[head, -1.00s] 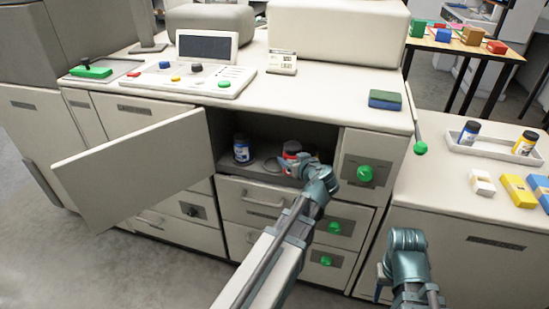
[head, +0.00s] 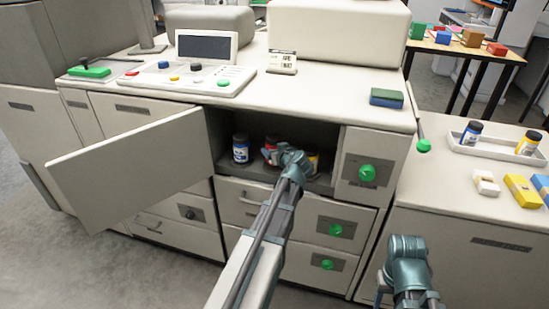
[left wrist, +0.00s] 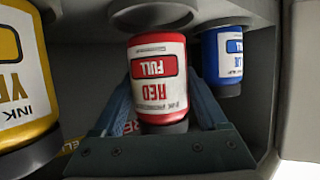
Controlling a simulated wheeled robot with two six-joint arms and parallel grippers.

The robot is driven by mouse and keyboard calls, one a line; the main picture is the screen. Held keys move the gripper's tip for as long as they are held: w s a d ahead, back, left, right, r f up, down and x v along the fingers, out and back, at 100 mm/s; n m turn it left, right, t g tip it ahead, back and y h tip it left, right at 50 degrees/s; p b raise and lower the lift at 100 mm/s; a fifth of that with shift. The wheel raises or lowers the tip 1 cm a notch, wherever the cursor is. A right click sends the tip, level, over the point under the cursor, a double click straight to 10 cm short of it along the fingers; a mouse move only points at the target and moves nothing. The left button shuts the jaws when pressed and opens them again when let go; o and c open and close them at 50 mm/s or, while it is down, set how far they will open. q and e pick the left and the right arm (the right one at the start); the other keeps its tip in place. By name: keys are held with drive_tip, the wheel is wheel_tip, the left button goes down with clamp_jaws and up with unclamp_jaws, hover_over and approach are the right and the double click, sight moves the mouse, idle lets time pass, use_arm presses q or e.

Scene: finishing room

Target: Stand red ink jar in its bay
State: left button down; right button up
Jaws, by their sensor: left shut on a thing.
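The red ink jar (left wrist: 158,75) is between the fingers of my left gripper (left wrist: 168,108), which is shut on it. The left wrist view is upside down, with the label inverted. The jar's base is at a round ring (left wrist: 135,14) on the cupboard floor; I cannot tell whether it rests there or is just above. In the head view the red jar (head: 270,146) is partly hidden by my left gripper (head: 279,154), inside the open cupboard. It appears upright. My right gripper (head: 383,286) is low at the right, its fingers unclear.
A blue jar (head: 240,148) stands left of the red one, and a yellow jar (head: 313,163) stands to its right, partly hidden. The cupboard door (head: 130,168) is swung open to the left. A tray (head: 496,144) with two jars is on the right counter.

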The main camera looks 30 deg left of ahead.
use_arm(q)
drive_tip(key=shift+f+b, duration=0.4)
drive_tip(key=shift+f, duration=0.4)
use_arm(e)
drive_tip(key=shift+f, duration=0.85)
use_arm(q)
drive_tip(key=shift+f, duration=0.2)
unclamp_jaws()
use_arm(e)
drive_tip(key=shift+f, duration=0.15)
use_arm(q)
drive_tip(key=shift+r, duration=0.3)
drive_tip(key=p+v, duration=0.4)
drive_tip(key=v, duration=0.8)
drive_tip(key=shift+f+p, duration=0.15)
drive_tip(key=shift+p, duration=0.15)
use_arm(e)
wheel_tip(320, 180, up, 5)
drive_tip(key=shift+f, duration=0.1)
use_arm(q)
drive_tip(key=shift+d, duration=0.1)
